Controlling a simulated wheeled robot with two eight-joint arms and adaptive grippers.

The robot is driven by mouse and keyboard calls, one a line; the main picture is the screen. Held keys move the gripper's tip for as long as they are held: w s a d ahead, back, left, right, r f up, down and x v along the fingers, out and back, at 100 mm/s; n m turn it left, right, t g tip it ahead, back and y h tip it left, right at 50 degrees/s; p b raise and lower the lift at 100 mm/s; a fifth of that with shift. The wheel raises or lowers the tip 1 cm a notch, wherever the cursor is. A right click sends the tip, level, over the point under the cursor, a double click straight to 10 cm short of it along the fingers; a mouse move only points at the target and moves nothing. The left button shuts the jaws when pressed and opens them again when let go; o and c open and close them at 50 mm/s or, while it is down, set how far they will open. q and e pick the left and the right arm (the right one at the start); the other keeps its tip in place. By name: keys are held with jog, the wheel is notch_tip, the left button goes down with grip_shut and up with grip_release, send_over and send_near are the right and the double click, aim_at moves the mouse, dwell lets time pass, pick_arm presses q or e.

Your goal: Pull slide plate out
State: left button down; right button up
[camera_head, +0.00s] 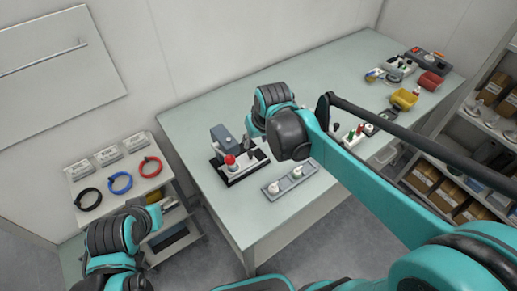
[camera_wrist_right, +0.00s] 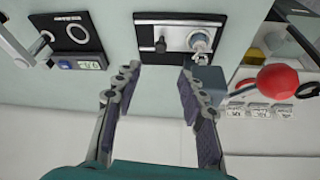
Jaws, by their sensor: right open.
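The fixture (camera_head: 240,163) stands on the table's near left part, with a black base, a grey block and a red ball knob (camera_wrist_right: 277,80). In the right wrist view, a metal slide plate (camera_wrist_right: 178,38) lies in a black frame, with a small dark knob (camera_wrist_right: 160,45) and a pale round part (camera_wrist_right: 200,41) on it. My right gripper (camera_wrist_right: 157,82) is open and empty, its fingertips just short of the plate's edge and dark knob. In the head view its fingers are mostly hidden behind my arm.
A grey tray (camera_head: 282,188) with white parts lies right of the fixture, close to the table's front edge. A side cart (camera_head: 150,185) holds red, blue and black cable coils. Yellow and red bins stand at the table's far right. Bare tabletop lies behind the fixture.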

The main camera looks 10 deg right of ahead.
aim_at(251, 152)
jog(key=b+x, duration=0.4)
jog(key=x, duration=0.7)
jog(key=shift+w+f+b, duration=0.15)
jog(key=shift+f+b, duration=0.15)
jog(key=shift+f, duration=0.05)
grip_shut()
